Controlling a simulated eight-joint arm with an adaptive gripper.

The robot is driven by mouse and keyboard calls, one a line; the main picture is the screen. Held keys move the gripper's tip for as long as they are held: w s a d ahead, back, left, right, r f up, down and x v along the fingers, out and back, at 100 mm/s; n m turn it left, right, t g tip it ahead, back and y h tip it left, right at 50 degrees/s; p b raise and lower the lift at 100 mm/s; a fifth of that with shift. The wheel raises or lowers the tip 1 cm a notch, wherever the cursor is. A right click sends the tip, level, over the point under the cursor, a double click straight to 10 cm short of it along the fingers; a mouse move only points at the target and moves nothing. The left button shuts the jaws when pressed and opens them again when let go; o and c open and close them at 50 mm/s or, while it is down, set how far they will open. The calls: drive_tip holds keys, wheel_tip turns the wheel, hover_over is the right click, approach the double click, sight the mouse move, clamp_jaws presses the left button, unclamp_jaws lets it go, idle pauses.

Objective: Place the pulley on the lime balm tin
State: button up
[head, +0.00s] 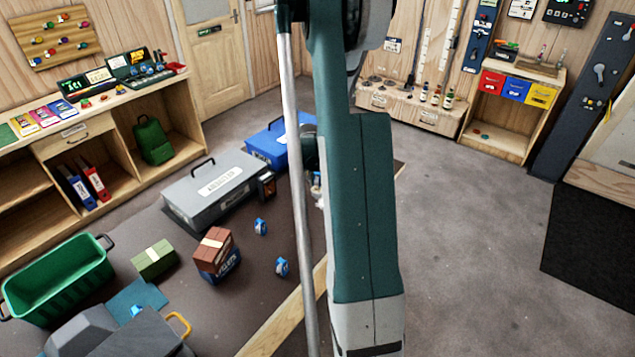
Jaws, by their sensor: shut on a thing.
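I cannot make out my gripper; my own teal and grey arm fills the middle of the head view from top to bottom and hides what is behind it. I cannot pick out the pulley for certain. Two small blue-and-white items lie apart on the dark mat, the farther one (260,227) and the nearer one (281,266); both are too small to name. I see no lime tin that I can identify.
A grey lidded case (215,190) and a blue case (270,143) stand on the dark mat. A red-brown box (214,250), a green box (154,259) and a green crate (60,279) are nearer. Shelving lines the left wall. The grey floor at right is clear.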

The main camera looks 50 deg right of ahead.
drive_tip(key=shift+f, duration=0.8)
drive_tip(key=shift+f, duration=0.2)
drive_tip(key=o, duration=0.9)
drive_tip(key=shift+r, duration=0.25)
drive_tip(key=shift+p+v, duration=0.35)
drive_tip(key=shift+v, duration=5.6)
drive_tip(key=shift+a, duration=0.1)
drive_tip(key=shift+a, duration=0.1)
